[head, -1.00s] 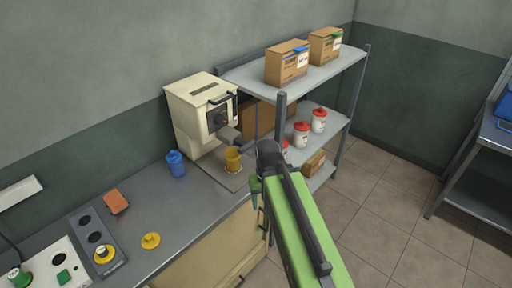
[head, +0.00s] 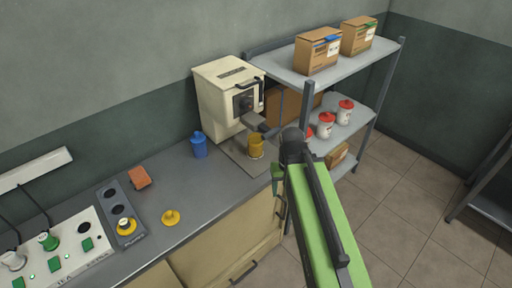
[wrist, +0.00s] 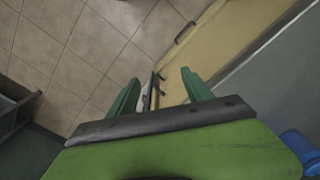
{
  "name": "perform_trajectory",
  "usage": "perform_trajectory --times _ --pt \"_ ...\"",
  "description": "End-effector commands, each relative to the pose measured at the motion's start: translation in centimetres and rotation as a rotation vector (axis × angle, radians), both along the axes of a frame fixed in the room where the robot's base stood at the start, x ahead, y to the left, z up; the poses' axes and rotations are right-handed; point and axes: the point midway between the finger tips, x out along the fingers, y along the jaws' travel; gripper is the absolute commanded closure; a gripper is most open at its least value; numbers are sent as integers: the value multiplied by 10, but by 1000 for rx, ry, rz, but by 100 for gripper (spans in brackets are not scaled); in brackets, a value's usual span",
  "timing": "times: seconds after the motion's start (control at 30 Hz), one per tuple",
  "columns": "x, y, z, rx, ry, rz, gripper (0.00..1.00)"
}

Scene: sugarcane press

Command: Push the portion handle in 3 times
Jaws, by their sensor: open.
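The cream press machine (head: 222,97) stands on the counter against the wall. It has a dark front panel (head: 245,101) and a grey arm-like part (head: 256,121) sticking out of its front; I cannot tell for sure whether this is the portion handle. A yellow cup (head: 256,146) stands below that part on a plate. My gripper (head: 277,176) is at the counter's front edge, right of and nearer than the cup. In the wrist view my gripper (wrist: 160,80) is open and empty, with green fingers over the floor and cabinet front. The machine is not in the wrist view.
A blue cup (head: 199,145) stands left of the machine. An orange block (head: 139,177), a yellow disc (head: 171,217) and a control box (head: 75,252) lie further left. A metal shelf (head: 335,77) with cartons and red-lidded jars stands close on the right. The floor (head: 425,185) is open.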

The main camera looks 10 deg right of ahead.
Motion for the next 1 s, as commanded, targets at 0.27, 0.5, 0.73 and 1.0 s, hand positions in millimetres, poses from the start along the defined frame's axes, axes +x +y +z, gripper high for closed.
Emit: perform_trajectory --times 0.27,0.5,0.73,1.0 --pt "0 0 5 0 0 0 56" --pt "0 0 79 0 0 0 87" --pt "0 0 161 0 0 0 100" --pt "0 0 157 0 0 0 100"
